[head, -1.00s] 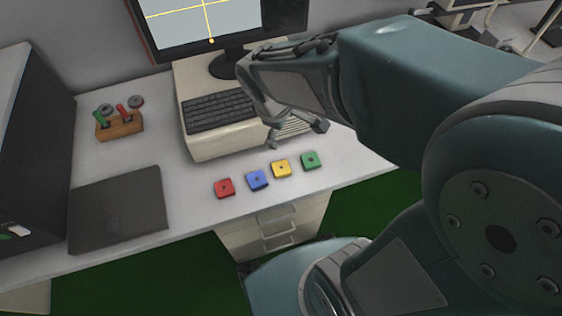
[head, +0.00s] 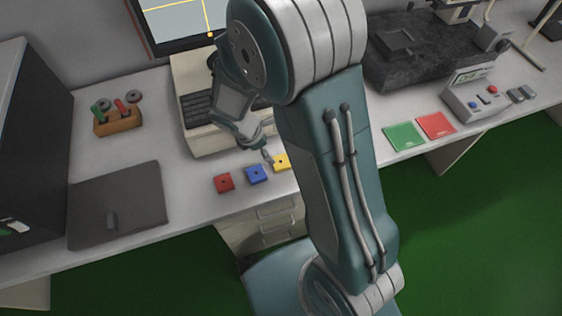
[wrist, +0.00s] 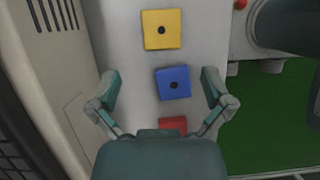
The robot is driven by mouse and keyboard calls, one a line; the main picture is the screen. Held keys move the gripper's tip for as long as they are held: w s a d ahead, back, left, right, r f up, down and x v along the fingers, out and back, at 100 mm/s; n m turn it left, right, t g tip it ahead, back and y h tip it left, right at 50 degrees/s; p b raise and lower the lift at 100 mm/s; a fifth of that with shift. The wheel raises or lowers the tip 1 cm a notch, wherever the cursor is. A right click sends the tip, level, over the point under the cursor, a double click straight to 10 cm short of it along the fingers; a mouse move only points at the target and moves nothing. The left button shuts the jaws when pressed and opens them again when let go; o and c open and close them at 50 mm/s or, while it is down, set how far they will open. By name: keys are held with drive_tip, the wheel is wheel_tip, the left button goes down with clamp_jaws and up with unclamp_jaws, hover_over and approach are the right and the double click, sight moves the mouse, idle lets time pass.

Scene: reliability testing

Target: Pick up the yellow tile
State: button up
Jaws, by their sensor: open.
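The yellow tile (head: 281,161) lies flat on the white desk, to the right of the blue tile (head: 257,174) and the red tile (head: 224,183) in the head view. My gripper (head: 267,158) is just above the row, its visible finger close to the yellow tile's left side in that view. In the wrist view, the yellow tile (wrist: 162,30) is at the top, beyond the fingertips. The blue tile (wrist: 173,83) is between the fingers of my open, empty gripper (wrist: 160,78). The red tile (wrist: 172,125) is partly hidden by the gripper body.
The beige computer (head: 205,136) stands close behind the tiles. A dark flat panel (head: 116,205) lies to the left. Green and red squares (head: 404,136) and a control box (head: 478,98) are to the right. The desk's front edge is near the tiles.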

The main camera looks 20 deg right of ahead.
sight(279, 162)
drive_tip(key=shift+a+x, duration=0.2)
drive_tip(key=shift+x, duration=1)
drive_tip(key=x, duration=0.6)
drive_tip(key=shift+s+d, duration=0.1)
drive_tip(key=shift+c, duration=0.3)
drive_tip(key=c, duration=1)
